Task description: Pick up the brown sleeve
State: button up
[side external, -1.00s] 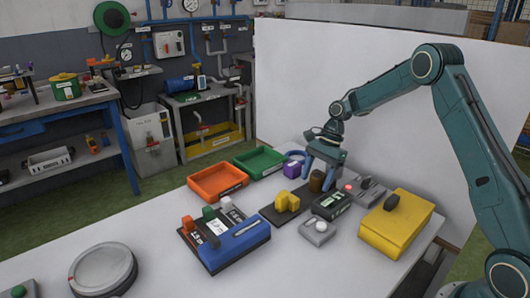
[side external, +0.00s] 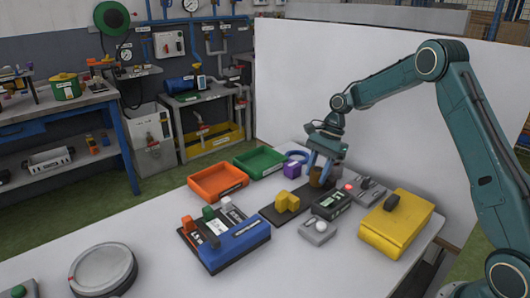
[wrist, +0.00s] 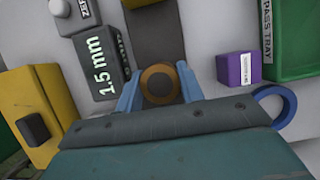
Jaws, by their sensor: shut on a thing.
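The brown sleeve (side external: 316,177) is a short upright cylinder at the far end of the dark strip on the white table. In the wrist view its round top, a brown ring with a dark centre (wrist: 160,82), sits between the two blue fingers. My gripper (side external: 318,172) is shut on the sleeve, with one finger on each side of it. The sleeve is partly hidden by the fingers in the side view. I cannot tell whether its base is clear of the strip.
A yellow stepped block (side external: 287,202) stands on the dark strip (side external: 290,217). A purple block (side external: 291,169) and a blue ring (side external: 298,156) lie close on the left. A black gauge box (side external: 332,204) and a yellow box (side external: 397,225) lie right. Orange (side external: 217,195) and green (side external: 259,172) trays stand left.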

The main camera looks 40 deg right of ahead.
aim_at(318, 169)
jog(key=shift+r, duration=4)
